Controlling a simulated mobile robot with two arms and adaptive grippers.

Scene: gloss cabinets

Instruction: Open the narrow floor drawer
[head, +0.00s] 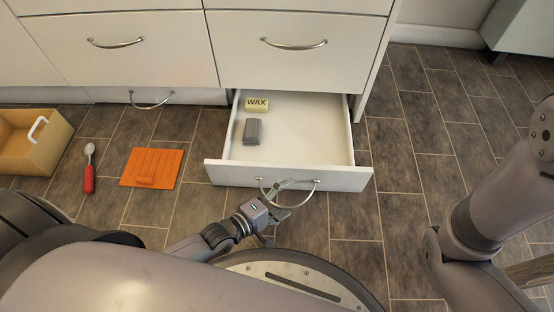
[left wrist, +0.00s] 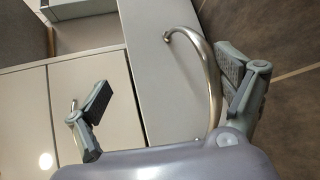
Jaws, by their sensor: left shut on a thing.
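The narrow floor drawer (head: 340,178) is pulled well out of the cabinet base in the head view, its white inside showing. Its curved metal handle (head: 315,198) is on the drawer front. My left gripper (head: 280,197) is at this handle, shut on it. The left wrist view shows the handle (left wrist: 213,75) beside the right-hand finger of the gripper (left wrist: 166,78). A yellow box marked WAX (head: 257,104) and a dark grey block (head: 252,131) lie inside the drawer. My right gripper is out of view; only part of its arm shows at right.
Another floor drawer handle (head: 151,104) shows to the left, with that drawer shut. A tan box (head: 38,158), a red-handled spoon (head: 89,172) and an orange ridged board (head: 153,167) are on the floor at left. The tiled floor right of the drawer is clear.

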